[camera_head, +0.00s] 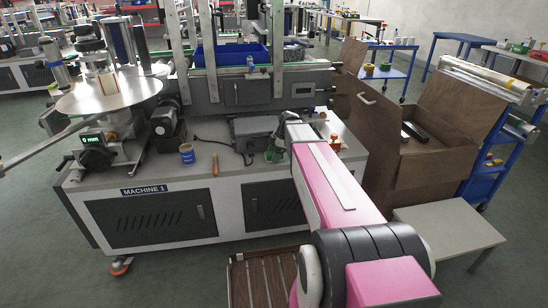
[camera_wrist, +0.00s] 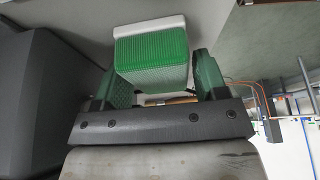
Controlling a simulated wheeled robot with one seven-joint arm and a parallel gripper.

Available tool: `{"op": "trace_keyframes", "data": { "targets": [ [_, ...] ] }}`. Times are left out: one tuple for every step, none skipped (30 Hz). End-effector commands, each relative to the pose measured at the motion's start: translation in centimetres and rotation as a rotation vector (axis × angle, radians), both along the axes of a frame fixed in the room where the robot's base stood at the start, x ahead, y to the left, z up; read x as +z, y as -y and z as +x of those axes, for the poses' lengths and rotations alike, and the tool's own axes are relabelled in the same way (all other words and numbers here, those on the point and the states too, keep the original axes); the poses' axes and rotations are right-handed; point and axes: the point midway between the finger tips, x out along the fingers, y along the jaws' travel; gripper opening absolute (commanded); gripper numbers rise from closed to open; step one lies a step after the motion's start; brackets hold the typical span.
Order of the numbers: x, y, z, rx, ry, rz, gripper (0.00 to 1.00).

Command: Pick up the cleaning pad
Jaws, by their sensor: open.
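The cleaning pad (camera_wrist: 152,52), a block with a green face and a white edge, shows at the upper middle of the wrist view. My gripper (camera_wrist: 156,66) is open, with one green finger at the left of the pad and the other at its right. The pad appears between or just beyond the fingers, and I cannot tell whether either touches it. In the head view my gripper (camera_head: 274,152) is over the worktop of Machine 1, beside a dark grey box. I cannot make out the pad separately there.
The machine worktop (camera_head: 225,168) holds a dark grey box (camera_head: 254,130), a blue tin (camera_head: 187,154) and a wooden-handled tool (camera_head: 215,164). A small orange-topped item (camera_head: 335,142) stands right of my gripper. A brown cabinet (camera_head: 425,150) stands beyond the worktop's right edge.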

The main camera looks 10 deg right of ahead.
Motion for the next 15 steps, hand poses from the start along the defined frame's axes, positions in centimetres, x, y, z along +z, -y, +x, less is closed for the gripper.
{"op": "trace_keyframes", "data": {
  "targets": [
    [-0.15,-0.06,0.00,0.000,0.000,0.000,0.66],
    [-0.16,-0.06,0.00,0.000,0.000,0.000,0.66],
    [-0.14,-0.05,0.00,0.000,0.001,0.000,0.66],
    [-0.12,-0.04,0.00,0.000,0.001,0.000,0.66],
    [-0.11,-0.04,-0.01,0.000,0.001,0.000,0.66],
    [-0.11,-0.03,0.00,0.000,0.001,0.000,0.66],
    [-0.11,-0.03,0.00,0.000,0.001,0.000,0.56],
    [-0.10,-0.03,0.00,0.000,0.000,0.000,0.46],
    [-0.10,-0.02,0.00,0.000,0.000,0.000,0.33],
    [-0.10,-0.03,0.00,0.000,0.000,0.000,0.30],
    [-0.09,-0.02,0.00,0.000,0.000,0.000,0.30],
    [-0.09,-0.02,0.00,0.000,0.000,0.000,0.30],
    [-0.09,-0.02,0.00,0.000,0.000,0.000,0.30],
    [-0.08,-0.01,-0.01,0.000,0.000,0.000,0.30],
    [-0.08,-0.01,-0.01,0.000,0.000,0.000,0.30]
  ]
}}
